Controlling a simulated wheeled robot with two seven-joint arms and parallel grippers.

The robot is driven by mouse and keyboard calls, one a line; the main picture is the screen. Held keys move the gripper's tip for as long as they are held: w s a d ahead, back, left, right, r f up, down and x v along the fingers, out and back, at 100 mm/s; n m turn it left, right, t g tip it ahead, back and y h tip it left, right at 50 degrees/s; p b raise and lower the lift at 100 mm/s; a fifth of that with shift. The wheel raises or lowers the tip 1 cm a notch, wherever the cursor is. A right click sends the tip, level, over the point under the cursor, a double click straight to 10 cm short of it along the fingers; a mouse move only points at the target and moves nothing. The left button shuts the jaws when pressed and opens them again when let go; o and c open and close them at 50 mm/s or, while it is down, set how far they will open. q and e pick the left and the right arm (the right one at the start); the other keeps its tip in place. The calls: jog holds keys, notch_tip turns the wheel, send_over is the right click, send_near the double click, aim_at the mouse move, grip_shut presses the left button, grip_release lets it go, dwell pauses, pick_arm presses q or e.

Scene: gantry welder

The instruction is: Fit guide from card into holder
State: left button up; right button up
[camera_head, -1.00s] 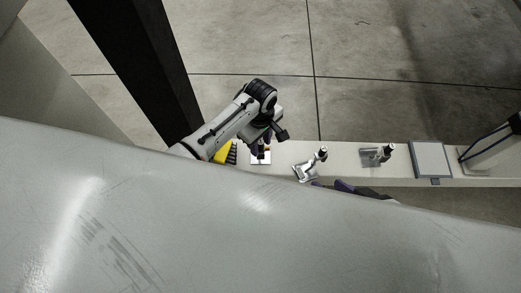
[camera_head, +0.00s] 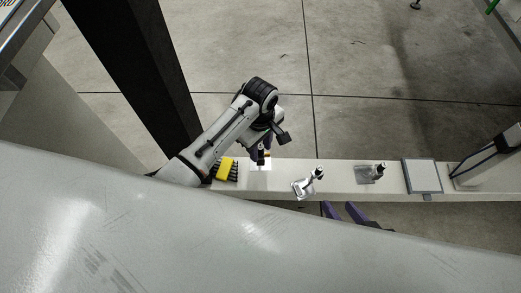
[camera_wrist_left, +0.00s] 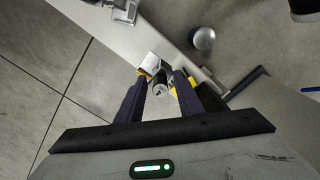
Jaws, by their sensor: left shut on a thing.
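My left gripper (camera_head: 262,157) points down over the white card (camera_head: 259,165) on the narrow bench. In the left wrist view its purple fingers (camera_wrist_left: 163,84) are shut on a small dark cylindrical piece with a grey round end, seemingly the guide (camera_wrist_left: 160,89). The card (camera_wrist_left: 151,62) shows just beyond the fingertips. I cannot tell whether the guide touches it. My right gripper (camera_head: 343,210) shows as two purple fingers, apart and empty, at the bench's near edge. I cannot tell which item is the holder; a silver angled fitting (camera_head: 307,184) stands right of the card.
A yellow block with black teeth (camera_head: 226,169) lies left of the card. Another silver fitting (camera_head: 371,173) and a grey framed panel (camera_head: 422,175) stand farther right on the bench (camera_head: 340,176). A large grey surface (camera_head: 240,240) hides the foreground. A black post (camera_head: 130,60) rises behind.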

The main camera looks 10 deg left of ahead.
pick_arm(q)
jog(key=shift+r+p, duration=1.15)
jog(key=shift+p, duration=0.15)
jog(key=shift+s, duration=0.1)
